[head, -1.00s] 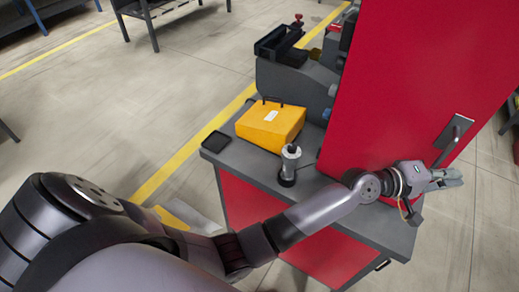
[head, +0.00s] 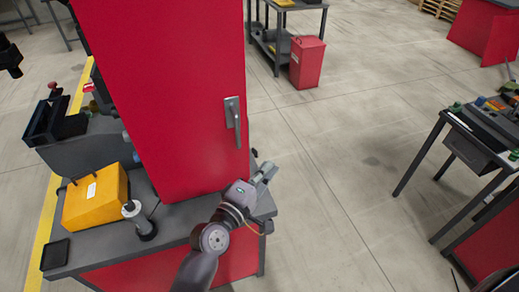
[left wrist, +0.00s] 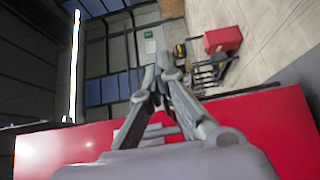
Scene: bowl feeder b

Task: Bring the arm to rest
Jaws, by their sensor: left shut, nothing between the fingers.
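My left arm reaches in from the bottom of the head view. My left gripper (head: 265,172) is shut and empty, in front of the lower right part of a tall red cabinet (head: 165,90), above the right end of the grey worktop. In the left wrist view the closed fingers (left wrist: 162,65) meet at their tips, with the red cabinet face (left wrist: 285,125) close behind them. The cabinet door is shut, and its grey handle (head: 234,122) is above the gripper. My right gripper is not in view.
On the grey worktop (head: 100,252) stand a yellow box (head: 94,198), a grey and black cylinder (head: 139,220) and a small black tray (head: 55,255). Open floor (head: 330,190) lies to the right, up to a workbench (head: 480,150). A red bin (head: 307,62) stands further back.

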